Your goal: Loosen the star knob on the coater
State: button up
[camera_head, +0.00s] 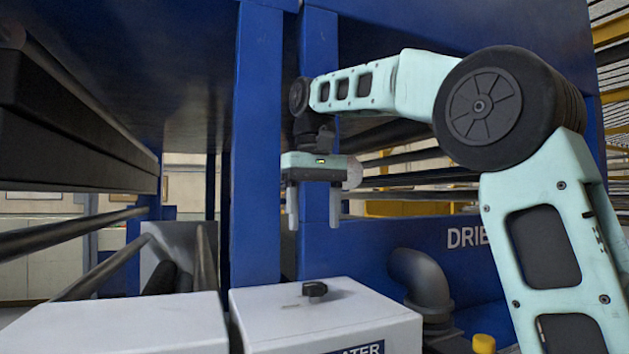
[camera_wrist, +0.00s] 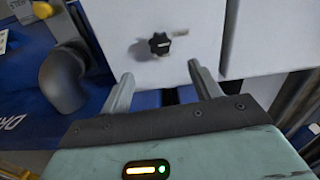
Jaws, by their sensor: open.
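The black star knob (camera_head: 315,289) sits on top of the white coater box (camera_head: 350,316), whose front label is partly cut off. In the wrist view the knob (camera_wrist: 160,44) lies on the white top (camera_wrist: 190,20), beyond the fingertips and roughly between them in line. My gripper (camera_head: 314,222) hangs above the knob with its fingers pointing down. It is open and empty, with clear space between the fingertips and the knob. The fingers also show apart in the wrist view (camera_wrist: 160,75).
A second white box (camera_head: 130,325) stands to the left. A grey elbow pipe (camera_head: 418,280) and a yellow cap (camera_head: 482,343) are to the right. Blue posts (camera_head: 257,150) stand behind my gripper, and metal rollers (camera_head: 70,235) run at the left.

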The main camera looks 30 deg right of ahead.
notch_tip(320, 180, up, 6)
jog(key=p, duration=0.1)
jog(key=shift+r, duration=0.2)
dwell(0.6)
